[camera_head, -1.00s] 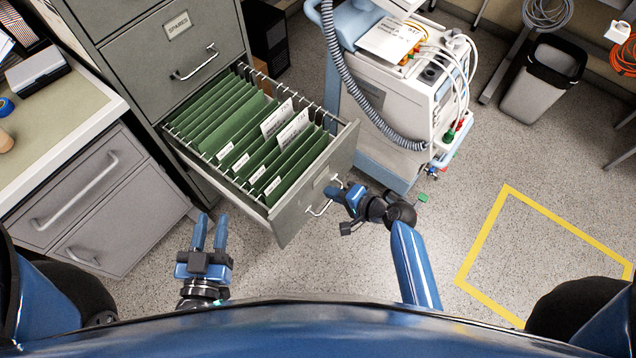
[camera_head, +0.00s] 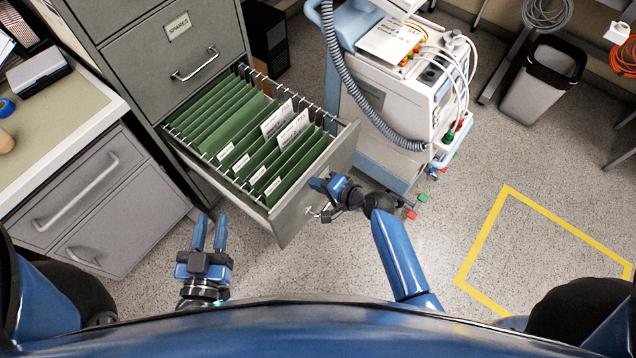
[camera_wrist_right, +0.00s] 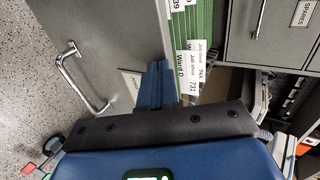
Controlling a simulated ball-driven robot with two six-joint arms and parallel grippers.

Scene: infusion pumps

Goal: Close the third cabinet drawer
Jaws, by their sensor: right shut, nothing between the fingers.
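A grey cabinet drawer (camera_head: 288,218) stands pulled out, filled with green hanging files (camera_head: 240,140). Its front panel also shows in the right wrist view (camera_wrist_right: 110,40), with a silver bar handle (camera_wrist_right: 80,80). My right gripper (camera_head: 318,184) is shut and empty at the right part of the drawer front, near the top edge. Its closed fingers (camera_wrist_right: 157,72) lie beside the handle, not around it, and cover part of the front label. I cannot tell whether the fingertips touch the panel. My left gripper (camera_head: 211,218) is open and empty, left of the drawer front.
A closed drawer marked SPARES (camera_head: 180,50) is above the open one. A medical cart (camera_head: 400,100) with a hose and cables stands right of the drawer. A low grey cabinet (camera_head: 85,200) stands left. Floor is free at the right, around the yellow outline (camera_head: 505,190).

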